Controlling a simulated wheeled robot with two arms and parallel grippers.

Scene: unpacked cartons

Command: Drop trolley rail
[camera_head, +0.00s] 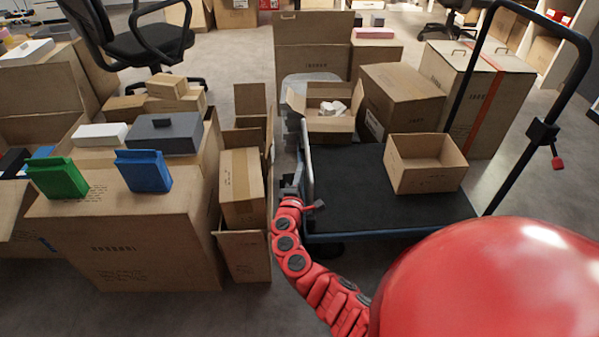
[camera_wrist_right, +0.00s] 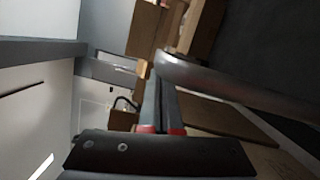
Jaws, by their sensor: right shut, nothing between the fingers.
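The trolley (camera_head: 350,183) has a flat dark deck with a blue-grey edge. A grey rail (camera_head: 307,163) stands along its left end, and a tall black push handle (camera_head: 569,35) rises on the right. My right gripper (camera_head: 291,186) is at the left end of the trolley, just left of the rail. In the right wrist view the rail (camera_wrist_right: 215,83) runs across beside the fingertips. The right gripper (camera_wrist_right: 160,85) looks shut with nothing between its fingers; whether it touches the rail I cannot tell. My left gripper is not in view.
An open empty carton (camera_head: 423,180) sits on the deck's right part. An open carton with white items (camera_head: 325,125) stands behind the deck. Tall open cartons (camera_head: 241,190) stand close to the left of my right gripper. A large carton (camera_head: 130,235) fills the left side.

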